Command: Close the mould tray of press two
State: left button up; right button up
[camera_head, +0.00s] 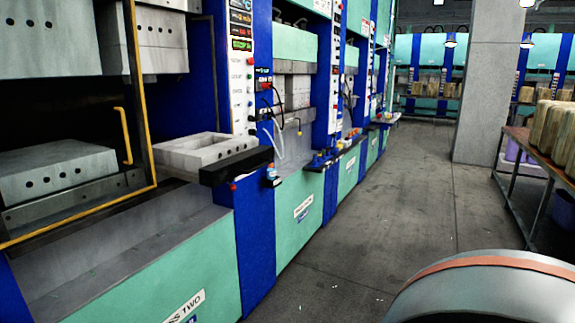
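Press two, marked by a partly cut-off label (185,305) on its green lower front, fills the left of the head view. A pale grey mould tray (180,151) with a rectangular hollow juts out from the press front, with a black block (235,167) at its outer end. To its left is a yellow-edged frame with a yellow handle (124,135). Behind this frame are a lower grey block (55,172) with holes and an upper block (35,40). Neither gripper is in view. A rounded grey part with an orange band at the bottom right looks like my arm.
A control panel (241,75) stands on a blue column beside the tray. More presses (300,212) run on along the left. A table (518,150) with brownish blocks stands at the right, near a grey pillar (490,90). The aisle floor (400,200) is clear.

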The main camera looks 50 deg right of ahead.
aim_at(212, 160)
jog(key=z, duration=1.35)
